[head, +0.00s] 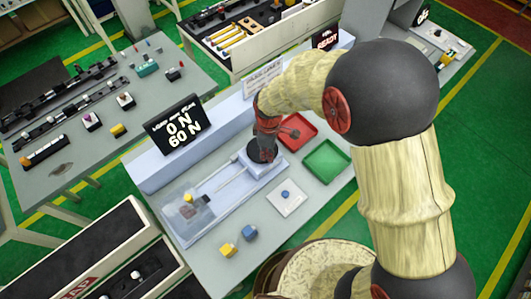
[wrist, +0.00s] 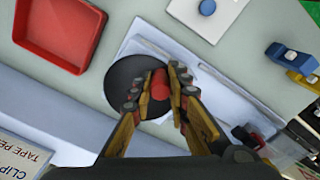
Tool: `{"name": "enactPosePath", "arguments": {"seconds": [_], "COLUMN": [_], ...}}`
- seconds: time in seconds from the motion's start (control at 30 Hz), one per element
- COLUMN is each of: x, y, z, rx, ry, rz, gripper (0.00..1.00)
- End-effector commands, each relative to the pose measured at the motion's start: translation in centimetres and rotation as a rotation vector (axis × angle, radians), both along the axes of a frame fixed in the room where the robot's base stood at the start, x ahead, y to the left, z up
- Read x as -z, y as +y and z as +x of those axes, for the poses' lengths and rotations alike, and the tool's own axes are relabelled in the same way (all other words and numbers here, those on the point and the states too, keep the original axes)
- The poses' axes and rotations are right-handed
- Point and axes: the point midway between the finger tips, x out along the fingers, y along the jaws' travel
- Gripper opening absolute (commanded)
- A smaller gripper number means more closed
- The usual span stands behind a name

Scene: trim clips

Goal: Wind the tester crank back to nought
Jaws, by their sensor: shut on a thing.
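The tester (head: 195,218) is a pale bench unit with a slide, a clear cover at its left end and a crank at its right end. The crank is a dark round disc (wrist: 122,84) with a red handle (wrist: 159,84) standing near its edge. My gripper (wrist: 163,90) is shut on the red handle, one finger on each side of it. The black display (head: 178,124) behind the tester reads 0 N above 60 N. A yellow piece (head: 188,198) sits under the clear cover.
A red tray (head: 296,131) and a green tray (head: 326,161) lie right of the crank. A white pad (head: 286,197) with a blue button is in front. A yellow block (head: 228,250) and a blue block (head: 250,232) stand near the front edge. Bench space between them is clear.

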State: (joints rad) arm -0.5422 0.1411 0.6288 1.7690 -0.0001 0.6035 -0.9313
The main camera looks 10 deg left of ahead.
Motion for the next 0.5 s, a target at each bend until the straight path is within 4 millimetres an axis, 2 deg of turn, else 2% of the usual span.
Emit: {"name": "enactPosePath", "arguments": {"seconds": [0.2,0.5], "x": [-0.08,-0.09], "y": [-0.39,-0.56], "z": [0.47,0.71], "rx": [-0.114,-0.184], "ry": [-0.002,-0.003], "rz": [0.001,0.001], "gripper": [0.0,0.0]}}
